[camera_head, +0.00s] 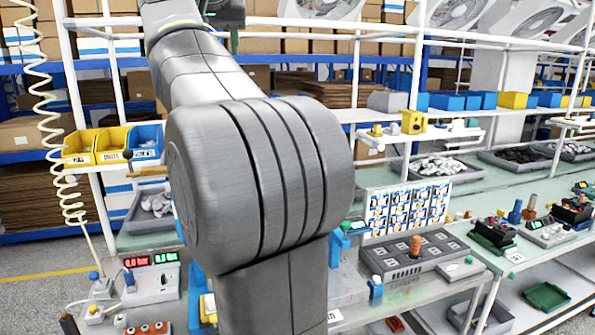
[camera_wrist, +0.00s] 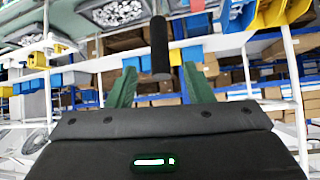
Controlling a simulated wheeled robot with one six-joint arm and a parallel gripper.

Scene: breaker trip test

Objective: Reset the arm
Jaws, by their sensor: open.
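My arm (camera_head: 245,180) fills the middle of the head view, rising from the bottom edge and bending back to the top left. My gripper (camera_wrist: 160,88) shows in the wrist view with two green fingers spread apart. It is open, and I see nothing clamped between the fingers. A dark cylinder (camera_wrist: 160,48) shows between and beyond the fingertips; I cannot tell what it is or how far away it is. The wrist picture appears upside down, with shelves beyond the fingers. In the head view I cannot make out the fingers clearly.
A workbench runs behind and beside my arm. On it are a meter with red and green digits (camera_head: 150,260), a grey test fixture (camera_head: 415,255) and a picture board (camera_head: 408,208). Yellow bins (camera_head: 95,146) and a white upright (camera_head: 75,120) stand at left. A coiled hose (camera_head: 50,130) hangs there.

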